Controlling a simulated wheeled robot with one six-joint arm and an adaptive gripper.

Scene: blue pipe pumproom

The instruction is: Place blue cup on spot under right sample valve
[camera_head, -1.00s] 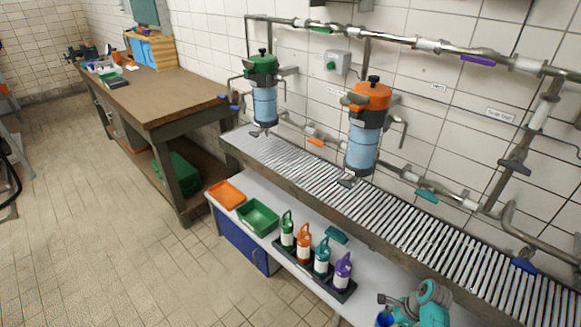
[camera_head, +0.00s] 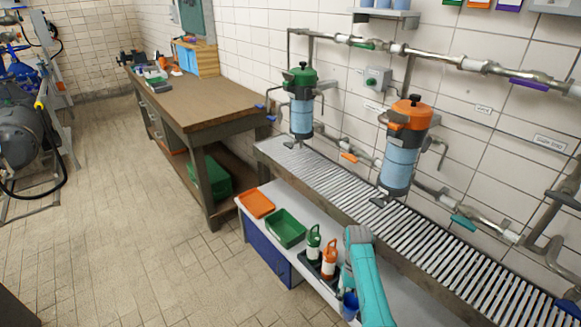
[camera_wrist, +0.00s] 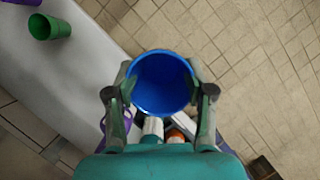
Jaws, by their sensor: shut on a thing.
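My gripper (camera_wrist: 160,92) is shut on the blue cup (camera_wrist: 161,82), with one finger on each side of its rim. The cup's open mouth faces the wrist camera and its inside looks empty. In the head view a part of the blue cup (camera_head: 350,304) shows at the lower middle beside my teal arm, in front of the white lower shelf. Two filter housings hang over the slatted grate, one green-topped (camera_head: 302,101) and one orange-topped (camera_head: 401,144). A small outlet (camera_head: 383,201) sits below the orange-topped one. I cannot tell which outlet is the right sample valve, and no marked spot is clear.
The slatted grate (camera_head: 330,180) runs along the wall and looks bare. An orange tray (camera_head: 257,203), a green bin (camera_head: 286,228) and bottles (camera_head: 329,258) stand on the lower shelf, close to my arm. Tiled floor is open at left.

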